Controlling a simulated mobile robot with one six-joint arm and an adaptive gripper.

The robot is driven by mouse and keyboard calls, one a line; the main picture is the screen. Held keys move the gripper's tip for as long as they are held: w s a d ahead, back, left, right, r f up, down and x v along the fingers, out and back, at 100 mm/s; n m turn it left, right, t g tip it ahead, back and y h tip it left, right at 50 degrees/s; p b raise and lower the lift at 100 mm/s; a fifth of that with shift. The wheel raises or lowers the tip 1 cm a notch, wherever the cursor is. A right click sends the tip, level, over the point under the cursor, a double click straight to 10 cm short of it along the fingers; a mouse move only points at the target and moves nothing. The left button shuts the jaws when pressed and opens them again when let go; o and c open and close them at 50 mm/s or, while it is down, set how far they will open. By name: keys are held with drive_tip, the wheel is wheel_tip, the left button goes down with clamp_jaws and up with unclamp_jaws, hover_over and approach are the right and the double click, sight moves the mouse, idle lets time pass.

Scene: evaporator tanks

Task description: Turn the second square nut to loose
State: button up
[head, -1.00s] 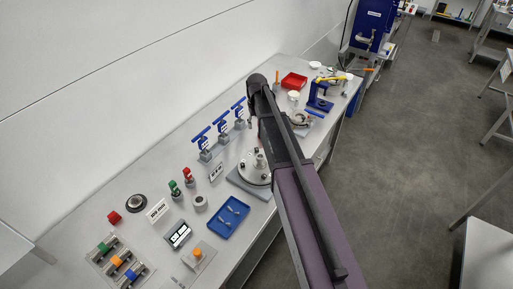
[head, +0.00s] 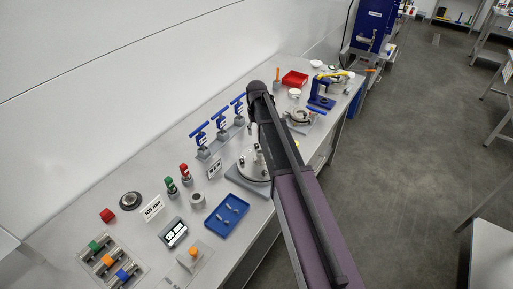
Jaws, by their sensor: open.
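A round pale disc (head: 245,165) with small upright pegs sits on a grey square base on the bench, just left of my arm. My arm covers its right part. Small fittings stand on the disc, but I cannot make out a square nut there or tell which one is second. Three blue T-handled fittings (head: 220,127) stand on grey blocks in a row behind the disc. My arm rises from the lower right to a dark elbow near these fittings. My gripper is hidden behind the arm and cannot be seen.
A blue tray (head: 235,203) with small metal parts lies in front of the disc. Green and red knobs (head: 185,171) stand to its left. A red bin (head: 295,78) and a blue stand (head: 320,94) are at the far end. The wall bounds the bench behind.

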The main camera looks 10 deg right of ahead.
sight(257, 144)
drive_tip(key=shift+f+b, duration=3.35)
drive_tip(key=shift+f, duration=0.35)
clamp_jaws()
